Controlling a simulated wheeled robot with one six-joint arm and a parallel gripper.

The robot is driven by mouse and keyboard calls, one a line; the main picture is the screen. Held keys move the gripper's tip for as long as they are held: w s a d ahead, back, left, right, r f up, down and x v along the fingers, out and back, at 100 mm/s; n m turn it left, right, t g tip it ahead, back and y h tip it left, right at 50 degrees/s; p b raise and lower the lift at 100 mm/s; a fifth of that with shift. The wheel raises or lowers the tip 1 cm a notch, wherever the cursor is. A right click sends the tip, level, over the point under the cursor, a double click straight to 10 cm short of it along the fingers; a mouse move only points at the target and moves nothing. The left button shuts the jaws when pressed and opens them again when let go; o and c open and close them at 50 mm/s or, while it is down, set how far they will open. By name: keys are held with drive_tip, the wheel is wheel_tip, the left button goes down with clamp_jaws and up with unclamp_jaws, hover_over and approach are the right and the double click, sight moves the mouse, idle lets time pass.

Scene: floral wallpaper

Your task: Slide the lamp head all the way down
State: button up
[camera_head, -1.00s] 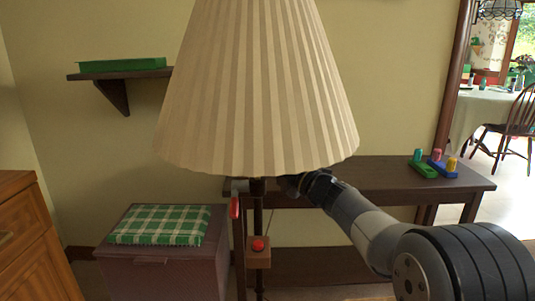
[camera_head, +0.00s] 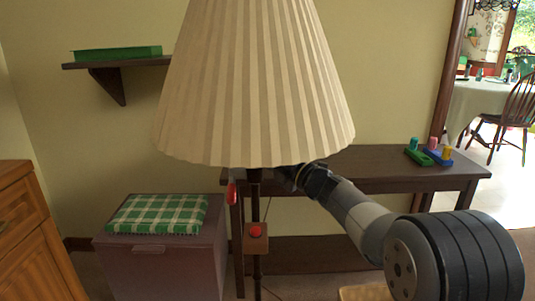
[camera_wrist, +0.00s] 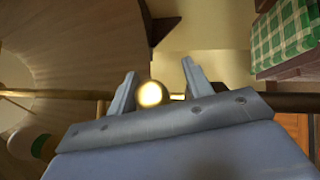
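The lamp head is a cream pleated shade (camera_head: 255,90) that fills the middle of the head view. Its pole (camera_head: 256,270) runs down below it, with a small wooden block and red button (camera_head: 256,231). A red handle (camera_head: 232,195) hangs just under the rim on the left. My gripper (camera_head: 284,176) is beside the pole under the rim, its fingertips mostly hidden there. In the wrist view my gripper (camera_wrist: 158,82) is open, with a shiny gold ball (camera_wrist: 150,94) showing between its fingers. Gaps show on both sides. The shade (camera_wrist: 50,50) fills the left there.
A bench (camera_head: 400,170) with coloured peg toys (camera_head: 428,156) stands behind. A chest (camera_head: 150,265) with a green checked cushion (camera_head: 160,213) stands at lower left, near a wooden cabinet (camera_head: 30,235). A wall shelf (camera_head: 115,60) holds a green tray.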

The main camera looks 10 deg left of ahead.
drive_tip(key=shift+r, duration=0.1)
drive_tip(key=p+v, duration=0.2)
drive_tip(key=v, duration=0.8)
drive_tip(key=shift+s+d, duration=0.25)
drive_tip(key=shift+d, duration=0.05)
drive_tip(key=b+x, duration=0.2)
drive_tip(key=x, duration=0.7)
drive_tip(key=shift+w+a, duration=0.25)
drive_tip(key=shift+a, duration=0.1)
drive_tip(key=shift+w+a+r, duration=0.15)
drive_tip(key=shift+w+a, duration=0.1)
drive_tip(key=shift+a, duration=0.2)
drive_tip(key=shift+r, duration=0.25)
drive_tip(key=shift+d+r, duration=0.1)
